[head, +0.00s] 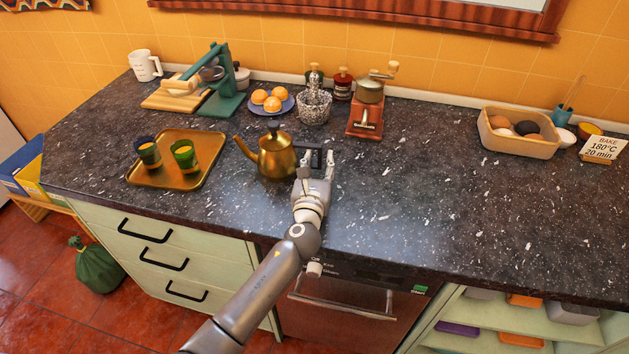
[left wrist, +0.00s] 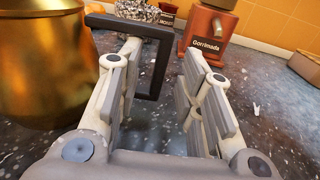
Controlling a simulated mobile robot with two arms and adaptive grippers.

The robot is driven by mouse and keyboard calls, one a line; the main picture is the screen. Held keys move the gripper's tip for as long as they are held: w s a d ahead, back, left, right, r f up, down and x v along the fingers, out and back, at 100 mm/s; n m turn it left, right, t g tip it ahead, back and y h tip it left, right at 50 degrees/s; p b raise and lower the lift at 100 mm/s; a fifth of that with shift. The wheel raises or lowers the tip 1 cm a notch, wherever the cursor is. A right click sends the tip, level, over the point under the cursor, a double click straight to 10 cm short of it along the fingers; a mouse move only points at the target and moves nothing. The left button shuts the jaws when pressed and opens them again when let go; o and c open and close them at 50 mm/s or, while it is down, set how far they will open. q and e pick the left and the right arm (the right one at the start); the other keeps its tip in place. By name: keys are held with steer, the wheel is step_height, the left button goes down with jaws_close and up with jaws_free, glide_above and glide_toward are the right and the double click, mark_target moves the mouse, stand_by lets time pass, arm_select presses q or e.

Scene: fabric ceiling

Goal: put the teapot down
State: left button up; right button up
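The brass teapot (head: 277,158) stands upright on the dark speckled counter (head: 400,215), its spout to the left and its black handle to the right. In the left wrist view the teapot's body (left wrist: 45,60) fills the left side, and its square black handle (left wrist: 157,65) shows ahead, between the two fingers. My left gripper (head: 317,165) is at the handle side of the teapot. Its fingers are apart, with a clear gap around the handle's upright bar. Whether the left finger touches the handle I cannot tell. My right gripper is in neither view.
A tray (head: 202,178) with two cups is left of the teapot. Behind are a plate of oranges (head: 272,100), a speckled pot (head: 314,108) and a coffee grinder (head: 368,105). An egg box (head: 520,145) stands far right. The counter right of my gripper is clear.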

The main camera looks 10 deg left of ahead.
arm_select(q)
steer(key=s, duration=1)
steer(key=shift+s+d+r, duration=0.1)
steer(key=shift+d+r, duration=0.05)
steer(key=shift+d, duration=0.1)
